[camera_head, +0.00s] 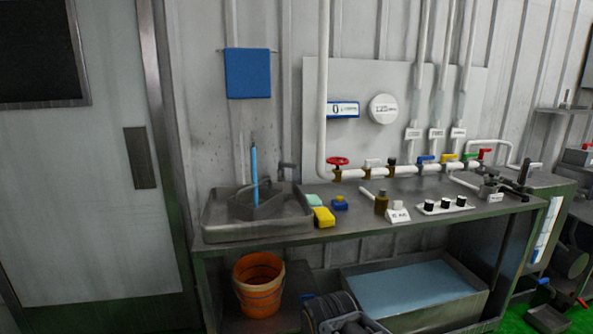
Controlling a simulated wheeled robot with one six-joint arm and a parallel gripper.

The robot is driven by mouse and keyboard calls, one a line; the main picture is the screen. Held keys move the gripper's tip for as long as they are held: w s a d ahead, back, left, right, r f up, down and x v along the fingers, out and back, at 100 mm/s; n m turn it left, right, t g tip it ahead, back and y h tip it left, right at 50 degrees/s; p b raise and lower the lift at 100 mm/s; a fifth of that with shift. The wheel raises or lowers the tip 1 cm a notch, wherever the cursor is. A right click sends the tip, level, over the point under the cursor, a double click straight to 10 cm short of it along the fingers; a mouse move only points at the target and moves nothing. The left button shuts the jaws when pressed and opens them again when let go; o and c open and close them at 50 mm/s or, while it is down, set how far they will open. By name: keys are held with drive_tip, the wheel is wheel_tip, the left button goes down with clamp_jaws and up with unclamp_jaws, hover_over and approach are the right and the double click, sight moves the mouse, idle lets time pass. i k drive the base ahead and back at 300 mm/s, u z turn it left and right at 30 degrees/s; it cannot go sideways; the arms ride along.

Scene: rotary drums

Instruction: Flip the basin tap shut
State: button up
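The basin (221,237) is a grey metal sink at the left end of the workbench. The basin tap (287,167) is a small grey fitting at the basin's back right, against the wall. Its handle is too small to read as open or shut. A thin blue upright column (254,178) stands in the basin, left of the tap, over a dark grey block (257,207). I cannot tell whether the column is water or a solid rod. My gripper is not in view.
A yellow sponge (324,217), a blue block (340,203) and a brown bottle (381,203) stand right of the basin. White pipes with coloured valves (426,159) run behind. An orange bucket (259,284) sits below. Clear wall rises above the tap.

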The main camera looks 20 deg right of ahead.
sight(280, 165)
drive_tip(key=z, duration=0.8)
drive_tip(key=i, duration=0.95)
drive_tip(key=u, duration=0.4)
